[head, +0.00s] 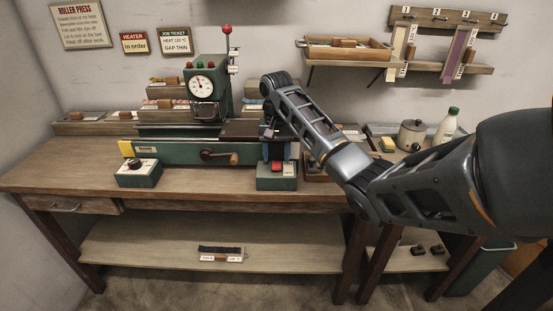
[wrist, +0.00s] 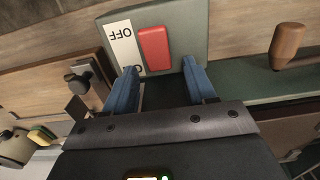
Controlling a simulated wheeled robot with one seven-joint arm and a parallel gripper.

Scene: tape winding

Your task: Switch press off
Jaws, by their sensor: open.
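The press switch is a green box (head: 275,183) at the front of the bench, right of centre, with a red rocker (head: 276,167) on it. In the wrist view the red rocker (wrist: 153,48) sits beside a white label (wrist: 122,45) reading OFF at the far end; its near end is partly hidden by a finger. My gripper (head: 277,152) points down just above the box. In the wrist view its two blue fingers (wrist: 160,76) are apart and empty, on either side of the rocker's near end. I cannot tell whether they touch the box.
The green roller press (head: 203,90) with its gauge stands behind. A wooden crank handle (head: 220,156) lies left of the switch; it also shows in the wrist view (wrist: 287,45). A dial box (head: 139,173) stands farther left. A pot (head: 411,135) and bottle (head: 446,127) stand right.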

